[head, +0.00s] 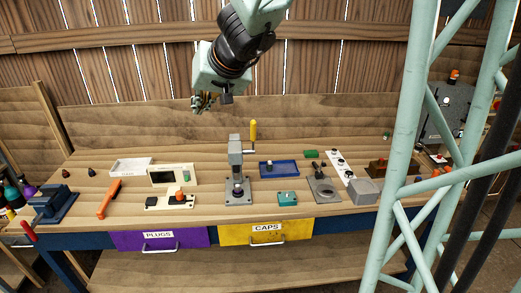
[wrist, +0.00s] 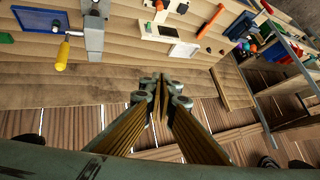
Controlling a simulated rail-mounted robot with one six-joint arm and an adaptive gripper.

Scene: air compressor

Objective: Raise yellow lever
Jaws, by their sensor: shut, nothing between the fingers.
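The yellow lever (head: 253,130) is a handle on the right side of a grey press (head: 236,175) in the middle of the workbench. In the head view it stands upright, with its grip at the top. In the wrist view the yellow lever (wrist: 63,52) shows at the upper left, beside the grey press (wrist: 94,30). My gripper (head: 203,103) hangs above the back of the bench, up and to the left of the lever and apart from it. In the wrist view my gripper (wrist: 160,90) is shut and empty.
The bench also holds a blue tray (head: 279,168), a white tray (head: 131,167), a device with a screen (head: 172,176) and an orange-handled tool (head: 108,199). Drawers marked PLUGS (head: 180,239) and CAPS (head: 285,234) are below. Space above the bench is clear around the lever.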

